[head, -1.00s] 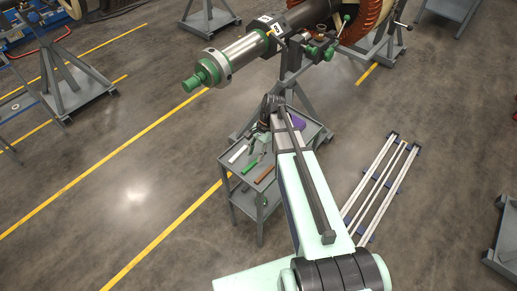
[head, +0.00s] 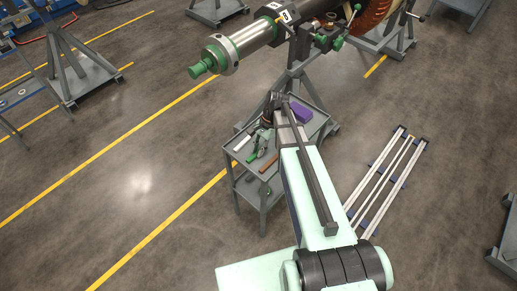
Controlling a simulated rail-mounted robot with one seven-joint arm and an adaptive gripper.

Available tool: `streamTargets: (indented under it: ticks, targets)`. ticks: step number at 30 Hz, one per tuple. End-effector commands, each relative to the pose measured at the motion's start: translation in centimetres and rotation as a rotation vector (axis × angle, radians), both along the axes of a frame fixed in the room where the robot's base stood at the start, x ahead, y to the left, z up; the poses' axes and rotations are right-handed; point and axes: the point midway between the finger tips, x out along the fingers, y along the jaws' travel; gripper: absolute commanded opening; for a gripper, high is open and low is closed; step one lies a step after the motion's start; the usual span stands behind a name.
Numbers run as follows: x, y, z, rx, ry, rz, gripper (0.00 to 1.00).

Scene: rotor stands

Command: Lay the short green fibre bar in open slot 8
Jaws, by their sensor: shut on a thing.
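The short green fibre bar (head: 251,158) lies at the left part of the grey cart's top, between a white bar and a brown bar. My gripper (head: 257,149) is low over the cart, at the bar, and looks shut on it. The fingers are small and partly hidden, so I cannot tell whether the bar is lifted off the cart. The rotor (head: 373,22) with its copper-coloured slotted body is at the top, cut by the picture edge. I cannot make out slot 8.
The grey cart (head: 240,176) also carries a white bar (head: 241,143), a brown bar (head: 268,163) and a purple block (head: 301,113). The rotor shaft (head: 252,40) rests on a grey stand behind the cart. Long pale rails (head: 385,180) lie on the floor at right.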

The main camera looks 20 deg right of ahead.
Motion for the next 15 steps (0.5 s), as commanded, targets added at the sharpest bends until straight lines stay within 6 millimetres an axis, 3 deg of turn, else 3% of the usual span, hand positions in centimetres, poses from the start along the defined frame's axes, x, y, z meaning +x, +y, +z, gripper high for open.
streamTargets:
  ticks: [15]
  targets:
    - [0.0, 0.0, 2.7, 0.000, 0.000, 0.000, 0.01]
